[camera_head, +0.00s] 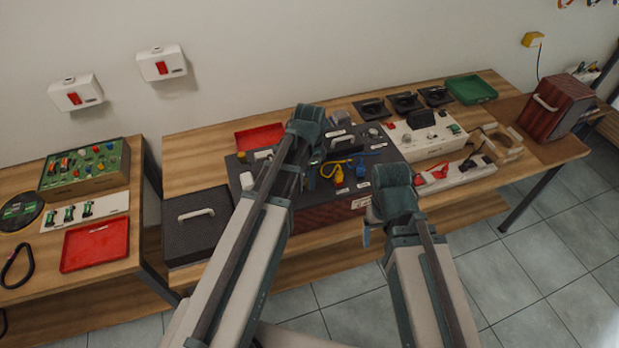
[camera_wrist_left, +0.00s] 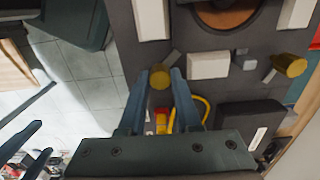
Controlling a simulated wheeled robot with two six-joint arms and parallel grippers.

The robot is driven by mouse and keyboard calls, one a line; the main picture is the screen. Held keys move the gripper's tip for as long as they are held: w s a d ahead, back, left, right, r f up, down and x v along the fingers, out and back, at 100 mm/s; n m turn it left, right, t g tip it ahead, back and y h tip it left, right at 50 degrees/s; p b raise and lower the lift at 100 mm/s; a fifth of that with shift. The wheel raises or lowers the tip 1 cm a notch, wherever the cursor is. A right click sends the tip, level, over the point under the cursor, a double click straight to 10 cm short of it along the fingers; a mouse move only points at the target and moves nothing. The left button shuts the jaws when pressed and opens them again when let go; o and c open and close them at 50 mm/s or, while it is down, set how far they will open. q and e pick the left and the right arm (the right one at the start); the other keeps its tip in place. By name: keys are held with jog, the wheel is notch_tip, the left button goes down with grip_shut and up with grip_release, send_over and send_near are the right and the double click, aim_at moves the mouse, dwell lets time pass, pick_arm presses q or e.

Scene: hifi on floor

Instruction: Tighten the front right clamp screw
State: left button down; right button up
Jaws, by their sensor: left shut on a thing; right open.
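A gold clamp screw (camera_wrist_left: 160,80) stands near the floor-side edge of the dark board (camera_wrist_left: 120,25) in the left wrist view. The tips of my left gripper (camera_wrist_left: 161,72) are shut on it. A second gold screw (camera_wrist_left: 291,65) stands further back by the wall side, clear of the fingers. In the head view my left arm covers the clamp area and my left fingertips are hidden. My right gripper (camera_head: 367,238) is open and empty at the front edge of the bench, apart from the board, with its fingers partly hidden.
White blocks (camera_wrist_left: 208,65) and a round brown recess (camera_wrist_left: 228,14) lie near the screws. Red and yellow connectors with a yellow cable (camera_wrist_left: 199,108) lie close to the left fingers. A black case (camera_head: 197,222) stands left, a white panel (camera_head: 428,138) right.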

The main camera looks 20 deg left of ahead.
pick_arm(q)
jog(key=c, duration=0.6)
grip_release()
jog(key=shift+r, duration=0.15)
notch_tip(320, 180, up, 14)
jog(key=p, duration=1.4)
jog(key=shift+f, duration=0.2)
jog(key=shift+f, duration=0.1)
jog(key=s+d+f+n+y+b, duration=0.1)
jog(key=s+d+f+n+b, duration=0.6)
jog(key=s+d+f+b, duration=0.3)
jog(key=s, duration=0.4)
jog(key=shift+s+d+n+b, duration=0.15)
jog(key=shift+d+n+b, duration=0.05)
jog(key=shift+n+b, duration=0.1)
